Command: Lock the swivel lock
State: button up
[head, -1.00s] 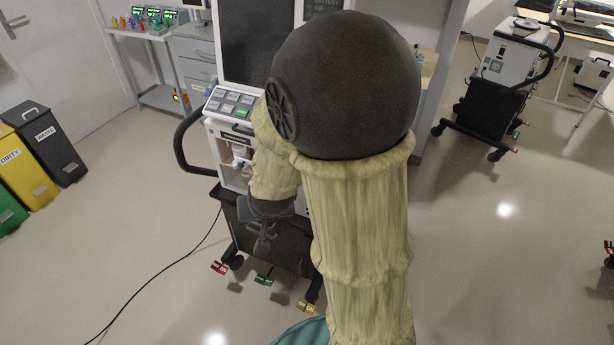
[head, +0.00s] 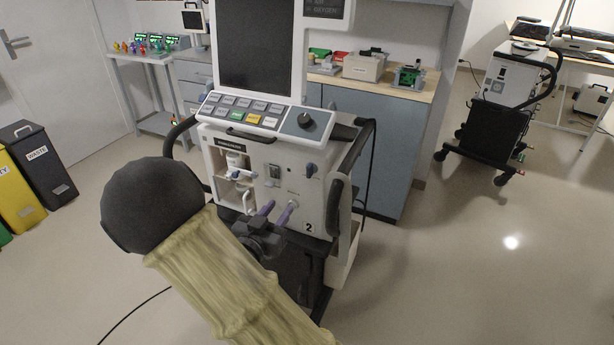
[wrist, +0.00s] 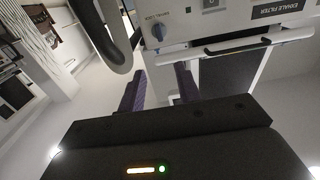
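The ventilator (head: 255,165) marked "2" stands in front of me in the head view. I cannot tell whether the fingers touch the ventilator.
A counter (head: 375,85) with boxes stands behind the ventilator. Another machine on wheels (head: 490,120) is at the right. Bins (head: 42,165) stand at the far left. The floor at the right is clear. A dark curved handle (wrist: 104,35) is near in the wrist view.

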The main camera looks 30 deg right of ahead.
aim_at(308, 171)
jog(key=x, duration=1.7)
jog(key=shift+w+d, duration=0.1)
jog(key=shift+w, duration=0.05)
jog(key=shift+c, duration=0.2)
grip_shut()
